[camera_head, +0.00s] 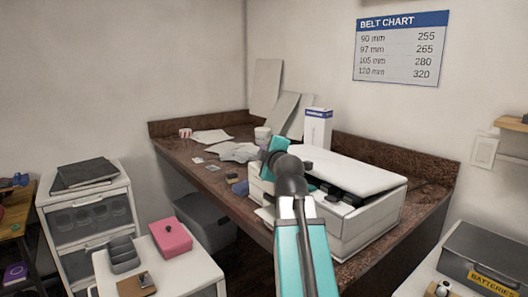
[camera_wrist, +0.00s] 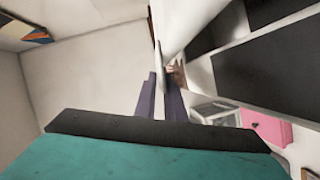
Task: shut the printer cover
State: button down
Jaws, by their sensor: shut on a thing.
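The white printer (camera_head: 365,225) stands on the brown counter, with its cover (camera_head: 350,168) tilted a little open and a dark gap beneath it. In the wrist view my gripper (camera_wrist: 160,80) has its two fingers on either side of the thin pale edge of the cover (camera_wrist: 162,58), shut on it. The printer's dark inside (camera_wrist: 270,70) shows to the right in that view. In the head view my arm crosses in front of the printer's left part and hides the fingertips and the grip.
Papers (camera_head: 238,151), a white and blue box (camera_head: 317,128) and small items lie on the counter (camera_head: 185,165) left of and behind the printer. A white table with a pink box (camera_head: 171,238) stands at the front left. A grey batteries case (camera_head: 490,255) is at the right.

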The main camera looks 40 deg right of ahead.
jog(key=shift+a+f, duration=0.1)
jog(key=c, duration=2)
grip_release()
